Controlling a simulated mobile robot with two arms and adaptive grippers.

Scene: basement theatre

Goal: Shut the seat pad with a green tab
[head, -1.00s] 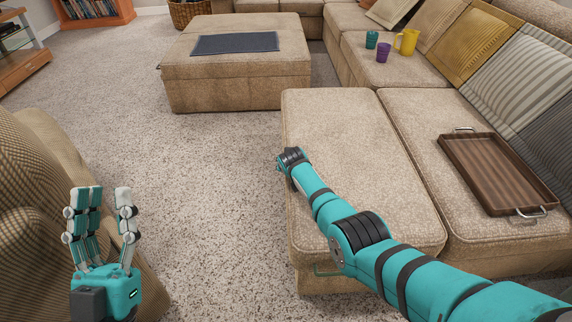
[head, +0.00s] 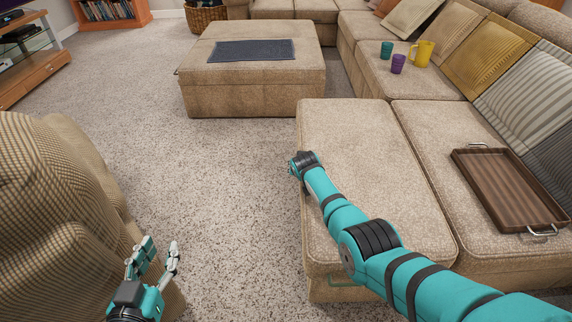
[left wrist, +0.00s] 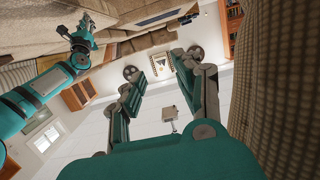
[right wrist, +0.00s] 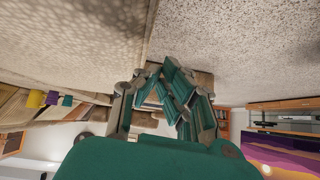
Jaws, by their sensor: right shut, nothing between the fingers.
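The beige seat pad (head: 365,140) lies on the near end of the sofa, looking flat and level with its neighbour. Its green tab (head: 347,281) shows low on the front side, partly behind my right arm. My right gripper (right wrist: 168,72) is shut and empty, its fingers together in the right wrist view. In the head view that hand is mostly hidden beyond my dark wrist, at the pad's left edge; I cannot tell whether it touches. My left gripper (head: 161,243) is open and empty at lower left, fingers apart in the left wrist view (left wrist: 156,64).
A wooden tray (head: 510,188) lies on the neighbouring seat (head: 435,130). Teal and purple cups (head: 398,64) and a yellow pitcher (head: 422,52) stand farther back. An ottoman (head: 250,95) with a dark mat stands ahead. A covered armchair (head: 60,200) is close at left. Carpet between is clear.

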